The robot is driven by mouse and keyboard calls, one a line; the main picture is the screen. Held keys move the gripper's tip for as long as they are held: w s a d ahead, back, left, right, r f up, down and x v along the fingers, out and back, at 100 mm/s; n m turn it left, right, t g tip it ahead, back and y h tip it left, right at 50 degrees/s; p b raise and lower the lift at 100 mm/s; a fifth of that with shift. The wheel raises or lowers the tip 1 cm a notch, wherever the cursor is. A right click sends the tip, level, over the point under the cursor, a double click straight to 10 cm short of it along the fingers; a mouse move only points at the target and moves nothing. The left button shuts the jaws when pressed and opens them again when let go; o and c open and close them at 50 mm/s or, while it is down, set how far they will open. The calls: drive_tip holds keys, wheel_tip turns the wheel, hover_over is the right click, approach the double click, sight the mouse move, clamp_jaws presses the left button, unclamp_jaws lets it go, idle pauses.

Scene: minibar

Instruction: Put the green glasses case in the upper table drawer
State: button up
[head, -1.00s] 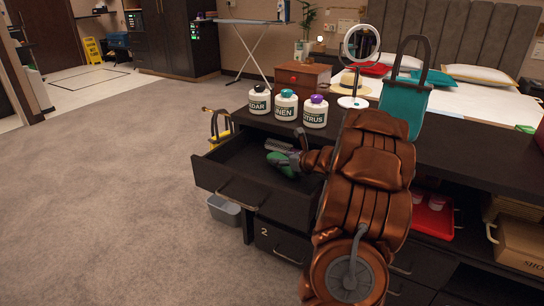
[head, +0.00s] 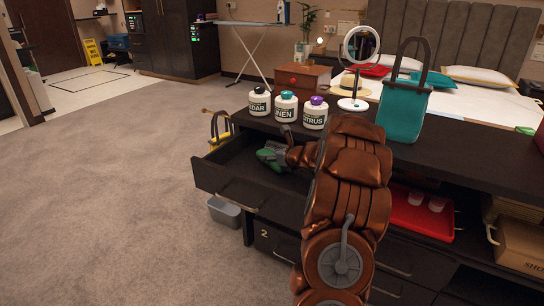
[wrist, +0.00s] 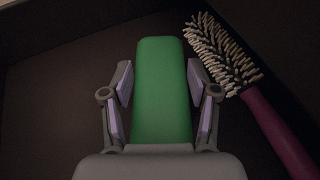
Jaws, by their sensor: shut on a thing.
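The green glasses case (wrist: 162,90) lies between the two fingers of my gripper (wrist: 160,105) in the wrist view, and the gripper is shut on it. In the head view the case (head: 271,154) shows as a small green shape inside the open upper drawer (head: 238,190) of the dark table. My gripper (head: 283,146) is in the drawer too, partly hidden by my arm. Whether the case touches the drawer floor is hard to tell.
A hairbrush (wrist: 225,55) with a purple handle lies in the drawer, right of the case. Three lidded jars (head: 286,106), a round mirror (head: 360,50) and a teal bag (head: 403,108) stand on the tabletop. A red tray (head: 420,215) sits on a shelf below.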

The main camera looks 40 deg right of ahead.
drive_tip(key=shift+f+b, duration=0.2)
drive_tip(key=shift+b, duration=0.1)
drive_tip(key=o, duration=1.2)
drive_tip(key=shift+r+p, duration=0.2)
drive_tip(key=shift+p, duration=0.1)
drive_tip(key=v, duration=1.2)
drive_tip(key=shift+p, duration=0.35)
